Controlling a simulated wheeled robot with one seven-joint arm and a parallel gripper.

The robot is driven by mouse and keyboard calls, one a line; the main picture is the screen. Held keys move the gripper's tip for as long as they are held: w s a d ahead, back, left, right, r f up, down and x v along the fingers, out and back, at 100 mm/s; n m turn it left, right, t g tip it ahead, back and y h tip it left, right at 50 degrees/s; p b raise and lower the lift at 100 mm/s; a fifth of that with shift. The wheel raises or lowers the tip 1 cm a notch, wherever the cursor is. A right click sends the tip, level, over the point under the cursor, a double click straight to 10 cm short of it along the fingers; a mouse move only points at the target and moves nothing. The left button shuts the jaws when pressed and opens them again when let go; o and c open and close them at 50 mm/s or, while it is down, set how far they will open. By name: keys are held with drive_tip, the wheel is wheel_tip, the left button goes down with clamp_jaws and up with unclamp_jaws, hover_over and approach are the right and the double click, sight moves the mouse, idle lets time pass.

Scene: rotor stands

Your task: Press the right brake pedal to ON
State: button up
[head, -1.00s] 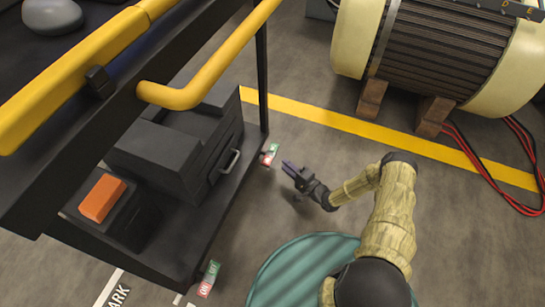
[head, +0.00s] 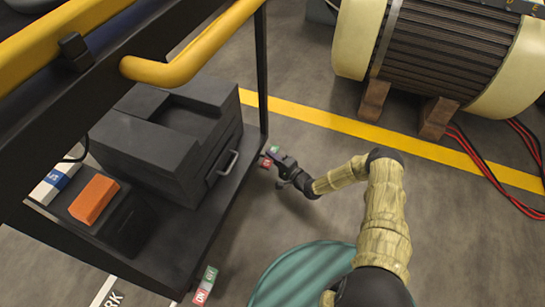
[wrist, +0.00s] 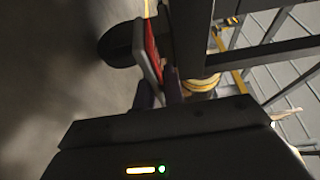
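The right brake pedal (head: 266,163) is a small red-and-green plate at the far lower corner of the black cart, partly covered by my gripper. My gripper (head: 273,156) is at this pedal, low over the floor. In the wrist view the pedal's red face (wrist: 152,52) stands just ahead of the fingers (wrist: 159,92), close to a dark wheel. The two fingers are near each other with a narrow gap. Contact with the pedal cannot be told.
The black cart (head: 185,235) carries a dark box (head: 165,140) and an orange block (head: 95,200); a yellow rail (head: 195,55) runs above. A cream motor (head: 440,55) on wooden blocks and red cables (head: 490,170) lie at the right. The floor between is clear.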

clamp_jaws()
drive_tip(key=shift+f+n+b, duration=0.15)
drive_tip(key=shift+n+b, duration=0.35)
drive_tip(key=shift+n, duration=0.1)
drive_tip(key=shift+s+n+t+y+b, duration=0.15)
drive_tip(key=shift+n+t+y+b, duration=0.25)
drive_tip(key=shift+n, duration=0.4)
drive_tip(key=o, duration=0.6)
unclamp_jaws()
drive_tip(key=p+v, duration=0.2)
drive_tip(key=v, duration=1.5)
drive_tip(key=shift+s+d, duration=0.15)
